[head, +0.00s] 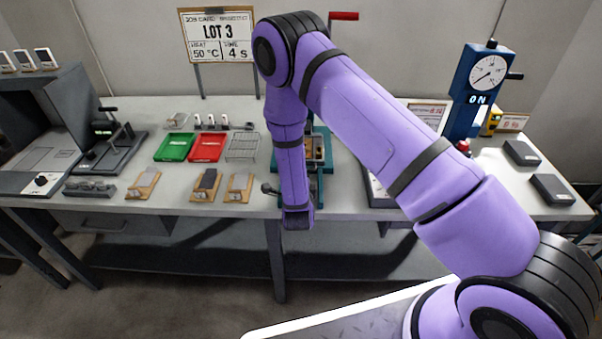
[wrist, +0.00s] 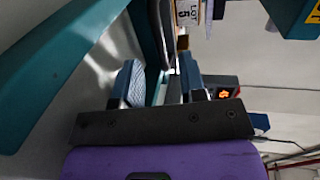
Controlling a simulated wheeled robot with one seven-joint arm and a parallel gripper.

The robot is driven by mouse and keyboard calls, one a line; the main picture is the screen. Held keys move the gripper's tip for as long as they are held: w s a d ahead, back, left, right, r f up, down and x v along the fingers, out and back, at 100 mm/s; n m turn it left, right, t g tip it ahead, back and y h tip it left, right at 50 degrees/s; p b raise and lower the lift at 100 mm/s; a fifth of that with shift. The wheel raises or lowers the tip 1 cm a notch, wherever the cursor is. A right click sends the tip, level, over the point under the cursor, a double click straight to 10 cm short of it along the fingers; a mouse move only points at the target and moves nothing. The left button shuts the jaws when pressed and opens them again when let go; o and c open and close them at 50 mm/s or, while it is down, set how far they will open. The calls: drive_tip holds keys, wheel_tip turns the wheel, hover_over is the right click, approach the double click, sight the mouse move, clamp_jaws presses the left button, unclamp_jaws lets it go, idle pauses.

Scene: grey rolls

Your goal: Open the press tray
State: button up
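The teal press (head: 328,163) stands on the bench, largely hidden behind my arm. A metal tray-like part (head: 318,148) with small items shows within its frame; I cannot tell how far out it is. A red lever handle (head: 343,16) rises above my arm. In the wrist view, teal press parts (wrist: 50,75) fill the left side. My gripper (wrist: 162,82) has its two blue-padded fingers apart, with a gap between them. A dark grey bar (wrist: 158,35) shows beyond the gap; I see no clear contact. In the head view the fingers are hidden by my arm.
Green tray (head: 175,147), red tray (head: 207,147) and wire rack (head: 243,146) lie left of the press. Wooden boards (head: 206,186) line the front edge. A blue dial gauge stand (head: 465,105) and dark boxes (head: 552,189) are at right. A LOT 3 sign (head: 218,40) stands behind.

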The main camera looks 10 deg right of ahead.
drive_tip(key=shift+x, duration=2.05)
clamp_jaws()
